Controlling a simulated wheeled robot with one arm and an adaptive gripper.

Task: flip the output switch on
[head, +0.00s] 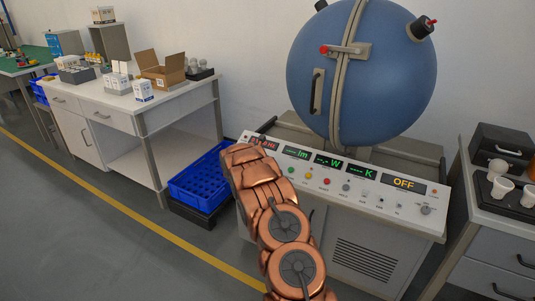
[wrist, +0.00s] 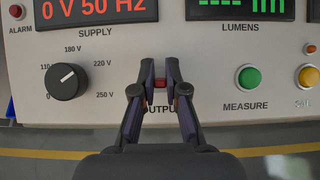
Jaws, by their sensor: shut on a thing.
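In the wrist view my gripper (wrist: 160,84) is at the panel, its two dark fingers closed on the small red output switch (wrist: 160,83). The OUTPUT label below it is partly covered by the fingers. Most of the switch is hidden, so I cannot tell which way it is tipped. In the head view my copper arm hides the gripper and the switch at the left part of the control panel (head: 340,178).
The black supply knob (wrist: 67,81) is left of the switch, its mark towards 220 V. The green measure button (wrist: 248,77) is to the right. A blue sphere (head: 362,70) stands above the panel. A display (head: 404,183) reads OFF.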

